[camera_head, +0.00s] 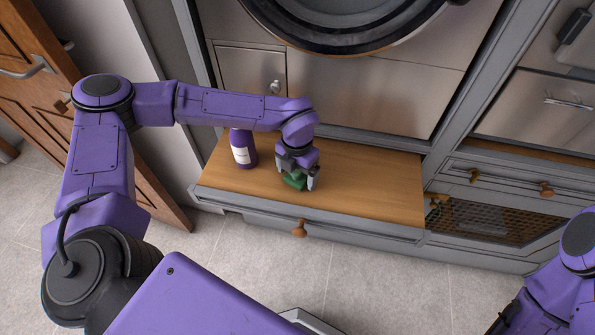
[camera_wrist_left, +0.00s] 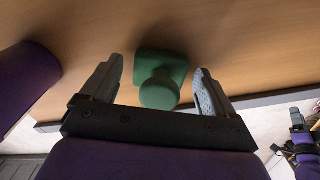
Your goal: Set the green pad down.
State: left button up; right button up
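The green pad (camera_head: 294,181) is a square green block with a round knob on top. It appears to lie flat on the wooden bench top (camera_head: 370,190), right of the purple bottle. In the left wrist view the green pad (camera_wrist_left: 160,75) sits between my left gripper's fingers. My left gripper (camera_head: 298,178) is over the pad and open, and the left wrist view (camera_wrist_left: 157,88) shows a gap between each finger and the knob. Part of my right arm is at the lower right of the head view; its fingers are not clear enough to judge.
A purple bottle (camera_head: 243,149) with a white label stands close left of the gripper; it also shows in the left wrist view (camera_wrist_left: 25,85). The bench's right side is clear. A drawer knob (camera_head: 300,229) sticks out at the front. A round appliance door (camera_head: 345,40) is above.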

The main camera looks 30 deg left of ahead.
pick_arm(q)
jog(key=shift+r, duration=0.1)
notch_tip(320, 180, up, 12)
dwell(0.6)
